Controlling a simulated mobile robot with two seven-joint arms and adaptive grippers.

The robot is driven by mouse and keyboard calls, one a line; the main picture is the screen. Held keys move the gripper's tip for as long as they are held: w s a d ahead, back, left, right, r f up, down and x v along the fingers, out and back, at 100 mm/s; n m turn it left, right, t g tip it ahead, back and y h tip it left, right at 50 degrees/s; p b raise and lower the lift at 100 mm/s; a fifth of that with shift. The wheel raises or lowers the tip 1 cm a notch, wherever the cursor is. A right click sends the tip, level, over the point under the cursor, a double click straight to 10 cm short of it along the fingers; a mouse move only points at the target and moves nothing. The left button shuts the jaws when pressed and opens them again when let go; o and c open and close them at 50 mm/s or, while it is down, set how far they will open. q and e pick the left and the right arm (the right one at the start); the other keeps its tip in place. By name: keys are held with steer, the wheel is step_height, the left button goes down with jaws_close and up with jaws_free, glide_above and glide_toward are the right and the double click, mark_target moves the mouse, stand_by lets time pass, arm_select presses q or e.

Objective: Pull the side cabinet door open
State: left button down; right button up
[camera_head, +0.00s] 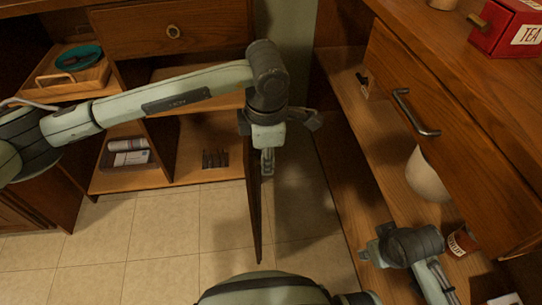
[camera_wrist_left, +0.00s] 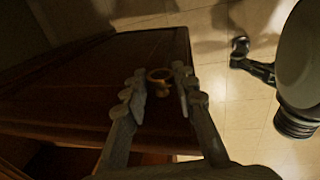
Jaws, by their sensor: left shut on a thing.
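The side cabinet door (camera_head: 254,205) is brown wood and stands swung out from the cabinet, seen nearly edge-on in the head view. In the left wrist view its broad face (camera_wrist_left: 95,80) fills the left and middle. A brass ring handle (camera_wrist_left: 158,79) sits near the door's edge. My left gripper (camera_head: 267,168) is at the door's edge, and its fingers (camera_wrist_left: 160,85) are shut on the ring handle. In the head view the handle is hidden by the gripper. My right gripper (camera_head: 368,250) is low at the right, away from the door; its finger opening is unclear.
The open cabinet has shelves (camera_head: 210,175) with a few small items. A drawer (camera_head: 170,28) with a ring pull is above. At right, a drawer with a bar handle (camera_head: 415,112), a white vessel (camera_head: 425,178) and a jar (camera_head: 461,241) stand near my right arm. Tiled floor (camera_head: 165,235) is clear.

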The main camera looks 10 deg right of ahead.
arm_select(q)
steer(key=c, duration=1.2)
jaws_free()
step_height(320, 180, up, 12)
steer(key=s, duration=0.2)
steer(key=shift+d+f, duration=0.1)
